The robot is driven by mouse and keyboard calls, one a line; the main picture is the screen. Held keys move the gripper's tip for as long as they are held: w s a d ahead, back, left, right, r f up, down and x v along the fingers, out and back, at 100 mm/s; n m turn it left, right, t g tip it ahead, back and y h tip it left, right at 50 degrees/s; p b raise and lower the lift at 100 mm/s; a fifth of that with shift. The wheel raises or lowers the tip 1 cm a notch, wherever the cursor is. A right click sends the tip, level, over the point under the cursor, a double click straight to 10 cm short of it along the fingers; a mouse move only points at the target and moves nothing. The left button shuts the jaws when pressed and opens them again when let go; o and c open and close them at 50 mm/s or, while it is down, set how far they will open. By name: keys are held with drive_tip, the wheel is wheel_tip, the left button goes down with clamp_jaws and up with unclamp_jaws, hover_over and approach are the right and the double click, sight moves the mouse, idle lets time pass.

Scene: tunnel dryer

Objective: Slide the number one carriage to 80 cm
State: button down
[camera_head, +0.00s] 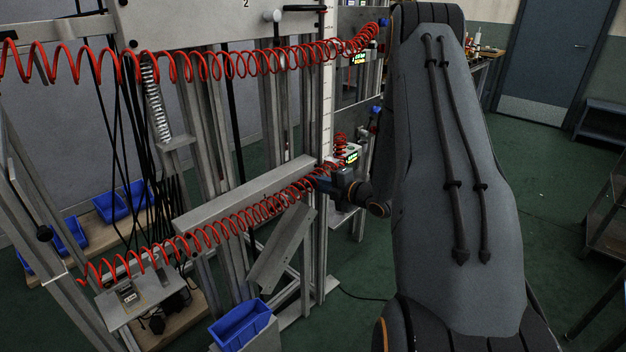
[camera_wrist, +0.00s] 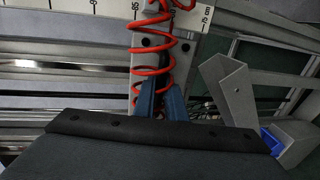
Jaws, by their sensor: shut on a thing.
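Two carriages stand at the upright rail, each with a small lit display and a red coiled cable. I cannot read a number on either. The lower carriage (camera_head: 347,157) is at my gripper (camera_head: 324,180); the upper one (camera_head: 357,60) is well above it. In the wrist view, my gripper's blue fingers (camera_wrist: 163,97) are close together at a grey plate of the lower carriage (camera_wrist: 145,62). The red coil partly hides what is between them. A white scale (camera_head: 328,85) runs along the rail; its marks also show in the wrist view (camera_wrist: 112,8), partly hidden.
The lower red coiled cable (camera_head: 215,232) stretches left in front of the frame; the upper cable (camera_head: 215,67) stretches left above it. A slanted grey metal channel (camera_head: 283,245) and a blue bin (camera_head: 240,322) are below my gripper. Green floor (camera_head: 545,215) is open at right.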

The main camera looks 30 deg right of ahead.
drive_tip(key=shift+s+f, duration=0.15)
drive_tip(key=shift+f, duration=0.25)
drive_tip(key=c, duration=1.8)
unclamp_jaws()
drive_tip(key=shift+r, duration=0.1)
drive_tip(key=b+v, duration=0.1)
drive_tip(key=v, duration=0.6)
drive_tip(key=shift+s, duration=0.3)
drive_tip(key=shift+d, duration=0.1)
